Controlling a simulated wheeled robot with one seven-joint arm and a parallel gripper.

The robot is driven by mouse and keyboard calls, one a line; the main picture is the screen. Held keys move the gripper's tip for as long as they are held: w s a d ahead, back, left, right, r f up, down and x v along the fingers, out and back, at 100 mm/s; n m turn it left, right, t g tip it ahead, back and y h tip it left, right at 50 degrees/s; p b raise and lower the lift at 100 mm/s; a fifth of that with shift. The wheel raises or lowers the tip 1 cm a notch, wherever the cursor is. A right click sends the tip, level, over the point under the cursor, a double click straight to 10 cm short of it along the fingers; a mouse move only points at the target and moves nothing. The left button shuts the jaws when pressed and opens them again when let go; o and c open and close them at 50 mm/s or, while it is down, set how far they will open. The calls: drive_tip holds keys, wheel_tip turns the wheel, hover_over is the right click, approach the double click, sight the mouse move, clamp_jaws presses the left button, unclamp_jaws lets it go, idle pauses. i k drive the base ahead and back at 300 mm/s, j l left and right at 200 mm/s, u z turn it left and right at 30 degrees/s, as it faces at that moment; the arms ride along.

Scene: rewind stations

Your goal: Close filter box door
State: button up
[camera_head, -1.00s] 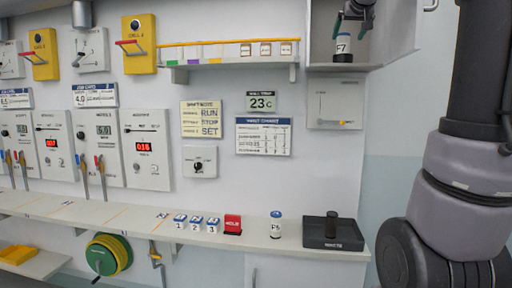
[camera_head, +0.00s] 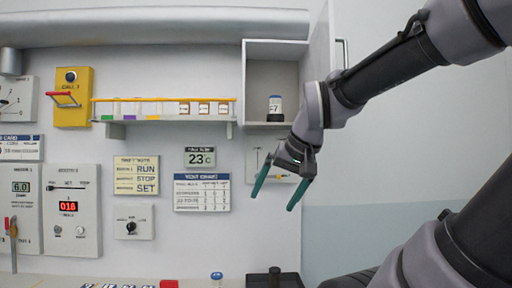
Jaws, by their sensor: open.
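The filter box (camera_head: 272,45) is an open-fronted grey-white box on the wall, right of centre. Its door (camera_head: 319,45) stands swung open at the right side, seen nearly edge-on, with a bar handle (camera_head: 344,52) on it. My gripper (camera_head: 273,202) is open and empty, with green fingers pointing down, below and in front of the box. My arm hides the lower part of the door.
A wall shelf (camera_head: 170,121) with several small jars is left of the box. A grey wall panel (camera_head: 257,150) below the box is partly behind my gripper. A bench along the bottom edge holds a blue-capped jar (camera_head: 216,278) and a dark holder (camera_head: 262,281).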

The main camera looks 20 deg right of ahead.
sight(322, 40)
drive_tip(key=k+l, duration=0.15)
drive_tip(key=l, duration=0.2)
drive_tip(key=k+l, duration=0.2)
drive_tip(key=l, duration=0.15)
drive_tip(key=k+l, duration=0.15)
drive_tip(key=l, duration=0.2)
drive_tip(key=k+l, duration=0.15)
drive_tip(key=l, duration=0.2)
